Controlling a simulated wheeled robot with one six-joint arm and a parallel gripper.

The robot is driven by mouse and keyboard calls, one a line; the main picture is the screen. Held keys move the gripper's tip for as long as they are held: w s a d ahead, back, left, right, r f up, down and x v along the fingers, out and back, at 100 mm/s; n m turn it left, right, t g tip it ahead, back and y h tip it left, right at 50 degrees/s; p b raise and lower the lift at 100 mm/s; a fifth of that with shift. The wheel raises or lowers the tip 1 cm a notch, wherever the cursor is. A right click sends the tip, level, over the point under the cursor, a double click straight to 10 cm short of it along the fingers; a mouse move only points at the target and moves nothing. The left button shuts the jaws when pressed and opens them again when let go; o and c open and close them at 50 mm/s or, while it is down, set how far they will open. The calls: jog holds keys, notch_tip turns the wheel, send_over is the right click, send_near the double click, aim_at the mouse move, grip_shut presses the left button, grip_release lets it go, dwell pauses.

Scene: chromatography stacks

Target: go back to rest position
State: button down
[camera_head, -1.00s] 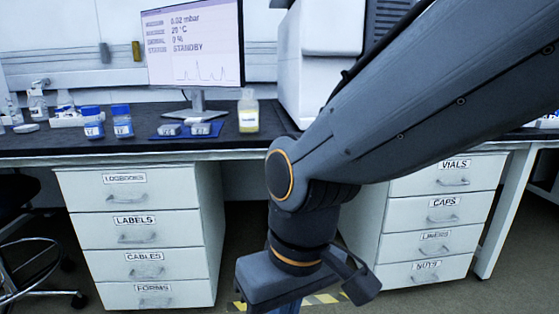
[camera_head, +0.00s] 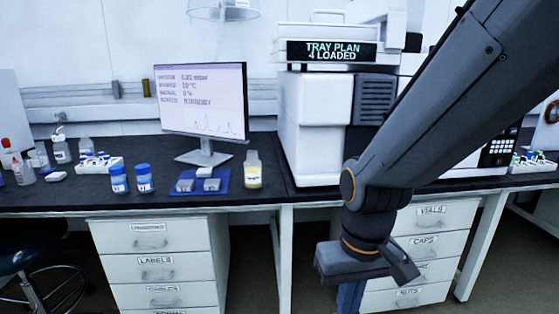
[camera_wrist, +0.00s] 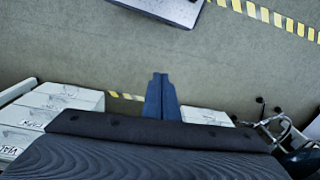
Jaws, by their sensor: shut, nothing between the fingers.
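My gripper (camera_wrist: 161,80) is in the wrist view, with its two blue-grey fingers together and nothing between them. It points down over the grey floor. In the head view my gripper (camera_head: 350,298) hangs below the wrist, in front of the bench, and the bottom edge cuts off part of it. My dark arm crosses the right side of the head view and hides part of the bench and drawers.
The black bench (camera_head: 270,190) carries a monitor (camera_head: 205,102), blue-capped bottles (camera_head: 144,178), a yellow-filled bottle (camera_head: 252,170) and a white instrument (camera_head: 312,120). Drawer units (camera_head: 155,265) stand below. A stool (camera_head: 40,270) is at left. The floor (camera_wrist: 100,50) has striped tape.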

jog(key=s+d+r+m+p, duration=0.2)
jog(key=d+r+p, duration=0.5)
jog(key=r+p, duration=0.2)
jog(key=shift+d+r+h+p, duration=0.15)
jog(key=shift+d+h+p, duration=0.15)
jog(key=shift+p, duration=0.7)
jog(key=shift+s, duration=0.1)
